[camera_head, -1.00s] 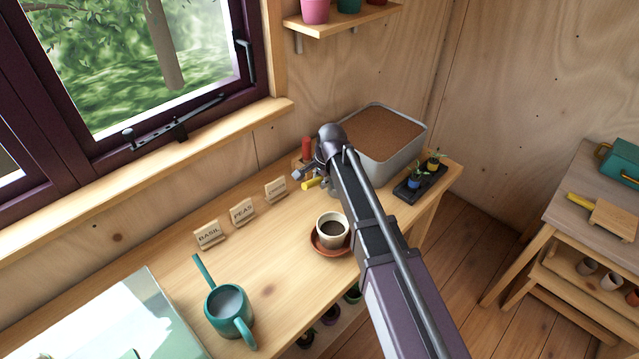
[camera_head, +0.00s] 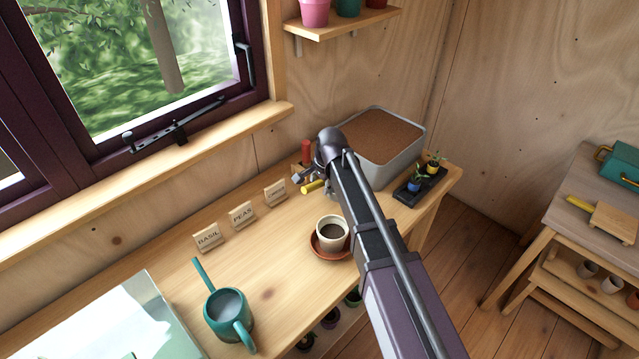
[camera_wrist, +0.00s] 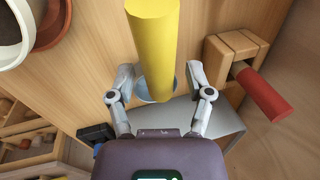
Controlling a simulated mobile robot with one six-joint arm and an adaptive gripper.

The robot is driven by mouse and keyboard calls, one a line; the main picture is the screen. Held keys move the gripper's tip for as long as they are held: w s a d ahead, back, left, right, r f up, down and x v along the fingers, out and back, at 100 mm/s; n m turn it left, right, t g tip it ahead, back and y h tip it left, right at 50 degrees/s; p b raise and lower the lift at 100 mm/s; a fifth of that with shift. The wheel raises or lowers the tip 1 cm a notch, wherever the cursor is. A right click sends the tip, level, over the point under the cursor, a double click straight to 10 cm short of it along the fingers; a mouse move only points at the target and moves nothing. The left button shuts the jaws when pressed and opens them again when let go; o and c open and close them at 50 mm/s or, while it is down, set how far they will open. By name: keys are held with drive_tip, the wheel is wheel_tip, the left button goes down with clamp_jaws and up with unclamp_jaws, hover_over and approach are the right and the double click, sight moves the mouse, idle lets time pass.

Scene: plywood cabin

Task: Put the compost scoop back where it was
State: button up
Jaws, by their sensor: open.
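A yellow handle (camera_wrist: 153,40), seemingly that of the compost scoop, stands out toward the camera between the fingers of my gripper (camera_wrist: 159,78) in the wrist view. A gap shows on each side of it, so the open fingers do not visibly grip it. A pale blue-grey disc-like part (camera_wrist: 150,92) shows at its far end; the rest of the tool is hidden. In the head view the yellow handle (camera_head: 312,187) is just below my gripper (camera_head: 306,177), near the back of the bench. The grey tub of brown compost (camera_head: 385,170) is right of it, partly behind my arm.
A wooden block (camera_wrist: 222,58) holds a red-handled tool (camera_wrist: 262,94) close to my right finger. A cup (camera_head: 331,232) on a terracotta saucer, seed signs (camera_head: 242,213), a teal watering can (camera_head: 228,312) and a black plant tray (camera_head: 420,187) are on the bench.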

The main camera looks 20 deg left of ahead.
drive_tip(key=shift+r, duration=0.15)
drive_tip(key=p+v, duration=1.1)
drive_tip(key=v, duration=0.1)
drive_tip(key=shift+p, duration=0.4)
drive_tip(key=shift+d, duration=0.1)
idle(0.9)
drive_tip(key=d+n+h, duration=0.1)
drive_tip(key=d+n, duration=0.1)
drive_tip(key=d, duration=2.1)
drive_tip(key=s+d+n, duration=0.1)
drive_tip(key=s+d, duration=0.2)
drive_tip(key=d, duration=0.3)
drive_tip(key=s+d+n+h, duration=0.1)
drive_tip(key=s+d, duration=0.2)
drive_tip(key=d, duration=0.4)
drive_tip(key=s+d+n+g, duration=0.1)
drive_tip(key=s+d, duration=0.2)
drive_tip(key=d, duration=0.4)
drive_tip(key=shift+s+f, duration=0.2)
drive_tip(key=shift+f, duration=0.1)
